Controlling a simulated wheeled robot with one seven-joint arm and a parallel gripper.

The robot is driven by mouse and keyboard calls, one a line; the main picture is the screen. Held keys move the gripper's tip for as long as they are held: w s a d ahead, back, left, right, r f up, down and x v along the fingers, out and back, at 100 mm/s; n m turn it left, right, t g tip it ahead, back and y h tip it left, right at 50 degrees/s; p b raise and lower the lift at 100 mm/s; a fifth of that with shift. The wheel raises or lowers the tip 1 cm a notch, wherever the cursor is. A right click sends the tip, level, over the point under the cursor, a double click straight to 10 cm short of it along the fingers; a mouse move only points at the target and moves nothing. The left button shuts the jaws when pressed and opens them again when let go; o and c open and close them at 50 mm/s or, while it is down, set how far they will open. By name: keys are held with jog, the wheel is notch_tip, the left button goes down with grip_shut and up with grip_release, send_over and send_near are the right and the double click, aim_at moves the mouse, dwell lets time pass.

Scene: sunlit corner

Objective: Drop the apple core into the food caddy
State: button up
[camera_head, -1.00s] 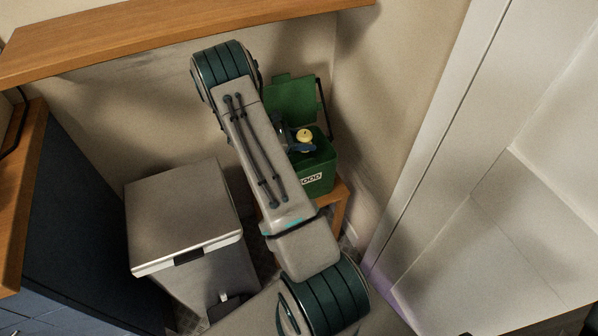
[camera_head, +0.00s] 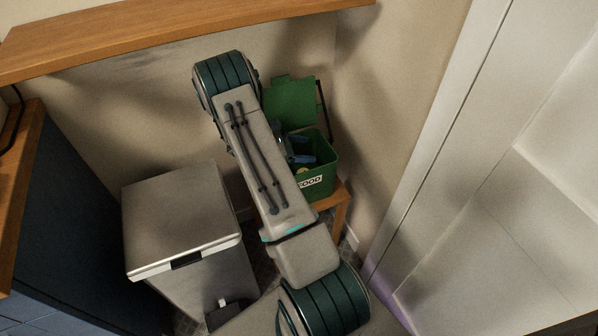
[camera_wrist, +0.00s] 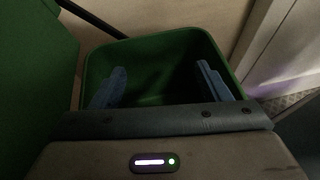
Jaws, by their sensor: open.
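The green food caddy (camera_head: 322,178) stands with its lid (camera_head: 292,101) up, partly behind my arm in the head view. Its rim and dark inside fill the middle of the wrist view (camera_wrist: 150,43). My gripper (camera_head: 303,159) is over the caddy's mouth, with its blue fingers wide apart and nothing between them; they also show in the wrist view (camera_wrist: 160,85). The core cannot be made out in the wrist view.
The caddy sits on a small wooden stool (camera_head: 341,208) in the corner. A steel pedal bin (camera_head: 182,215) stands to the left, its lid closed. A wooden shelf (camera_head: 180,38) runs above along the back wall. A white door or panel (camera_head: 440,150) is close on the right.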

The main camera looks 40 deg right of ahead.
jog(key=v, duration=1.3)
jog(key=shift+w+a+r, duration=0.1)
jog(key=shift+a, duration=0.1)
jog(key=s+a+r+m+t+y+p, duration=0.1)
jog(key=s+a+r+m+y+p, duration=0.3)
jog(key=r, duration=0.6)
jog(key=s+a+r+m+t+y+p, duration=0.1)
jog(key=s+a+r+m+y+p, duration=0.2)
jog(key=s+r, duration=0.45)
jog(key=s+a+r+m+t+y+p, duration=0.5)
jog(key=s+a+r, duration=0.6)
jog(key=r, duration=0.4)
jog(key=shift+s+m+t, duration=0.5)
jog(key=shift+s+m, duration=0.2)
jog(key=shift+m, duration=0.2)
